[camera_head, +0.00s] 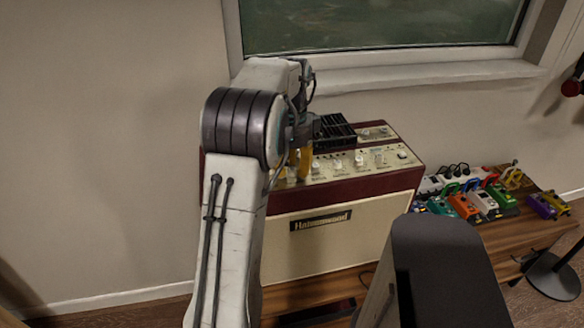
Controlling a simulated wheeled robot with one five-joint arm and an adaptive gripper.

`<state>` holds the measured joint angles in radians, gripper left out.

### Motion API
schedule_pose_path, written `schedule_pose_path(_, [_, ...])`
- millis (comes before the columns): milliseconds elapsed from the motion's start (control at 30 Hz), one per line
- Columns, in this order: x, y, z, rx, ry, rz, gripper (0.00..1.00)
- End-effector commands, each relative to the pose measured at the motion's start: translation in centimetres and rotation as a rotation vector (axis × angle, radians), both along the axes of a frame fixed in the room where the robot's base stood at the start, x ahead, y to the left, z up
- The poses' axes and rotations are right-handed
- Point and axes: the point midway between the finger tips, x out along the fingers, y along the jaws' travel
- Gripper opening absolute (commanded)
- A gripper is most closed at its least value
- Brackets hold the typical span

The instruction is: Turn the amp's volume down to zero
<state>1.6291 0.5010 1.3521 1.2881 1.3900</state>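The amp (299,250) is a cream-fronted box with dark red edges and a nameplate, standing below the window. Its sloped top panel carries a row of pale knobs, with one knob (338,164) in the middle and others to its right. The labels are too small to read, so I cannot tell which knob is volume or where it points. My gripper (304,164) is at the left part of the knob panel, where yellow parts show. My arm hides most of it and the panel's left end. I cannot see whether it touches a knob.
A black slatted object (335,130) sits at the amp's top rear. A wooden bench (520,237) to the right bears several coloured effect pedals (464,206). A round black stand base (556,276) is on the floor at far right. The window sill (400,76) runs behind the amp.

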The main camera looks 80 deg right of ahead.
Motion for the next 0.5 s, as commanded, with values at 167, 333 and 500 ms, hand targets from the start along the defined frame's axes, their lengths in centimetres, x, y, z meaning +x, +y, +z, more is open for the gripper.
schedule_pose_path(167, [0.0, 0.01, 0.01, 0.0, 0.0, 0.0, 0.21])
schedule_pose_path(333, [0.0, 0.01, 0.02, 0.0, 0.0, 0.0, 0.06])
schedule_pose_path(500, [0.01, 0.02, 0.01, 0.001, 0.0, 0.0, 0.0])
